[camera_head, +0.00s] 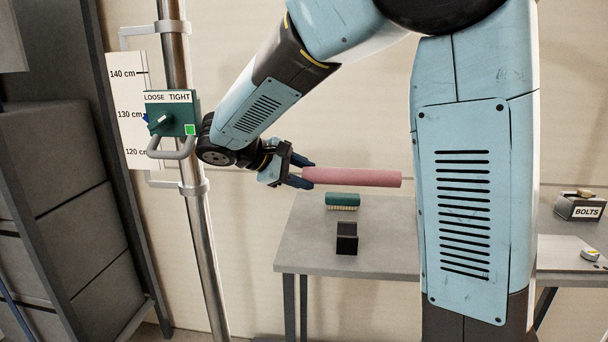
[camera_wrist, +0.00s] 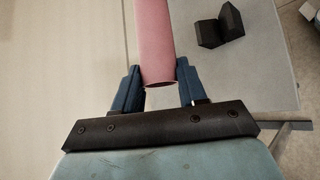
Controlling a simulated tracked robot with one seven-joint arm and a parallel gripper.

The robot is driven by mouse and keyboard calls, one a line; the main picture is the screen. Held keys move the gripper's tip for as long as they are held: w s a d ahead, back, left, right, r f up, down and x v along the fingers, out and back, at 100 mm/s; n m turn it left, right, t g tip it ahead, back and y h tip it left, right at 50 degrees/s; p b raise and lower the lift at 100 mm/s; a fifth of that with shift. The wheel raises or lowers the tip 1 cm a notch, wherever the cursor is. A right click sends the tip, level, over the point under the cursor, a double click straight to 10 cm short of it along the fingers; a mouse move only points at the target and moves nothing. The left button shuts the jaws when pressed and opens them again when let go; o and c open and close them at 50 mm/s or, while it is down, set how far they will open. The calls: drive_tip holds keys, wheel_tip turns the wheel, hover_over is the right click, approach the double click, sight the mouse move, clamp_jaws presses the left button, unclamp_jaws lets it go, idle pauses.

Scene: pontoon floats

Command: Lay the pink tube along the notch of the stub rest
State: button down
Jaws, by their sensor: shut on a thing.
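The pink tube (camera_head: 355,177) is held near its left end by my gripper (camera_head: 308,174). It lies about level in the air above the table, pointing right. In the wrist view the tube (camera_wrist: 157,38) runs up out of the picture from between my blue fingers (camera_wrist: 158,78). A small black block, seemingly the stub rest (camera_head: 347,238), stands on the table below the tube and apart from it. In the wrist view the rest (camera_wrist: 219,27) shows two raised black parts with a notch between them, to the right of the tube.
A green brush (camera_head: 342,201) lies on the grey table (camera_head: 300,255) behind the rest. A steel pole (camera_head: 205,255) with a green clamp box (camera_head: 172,118) stands at left. A box marked BOLTS (camera_head: 580,207) sits at far right. Bare tabletop surrounds the rest.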

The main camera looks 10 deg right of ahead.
wheel_tip(320, 180, down, 9)
idle(1.0)
drive_tip(key=shift+f, duration=2.3)
idle(1.9)
drive_tip(key=c, duration=0.5)
unclamp_jaws()
drive_tip(key=shift+c, duration=0.2)
drive_tip(key=shift+s, duration=0.1)
drive_tip(key=v, duration=1.3)
drive_tip(key=shift+a, duration=0.4)
drive_tip(key=shift+r, duration=0.15)
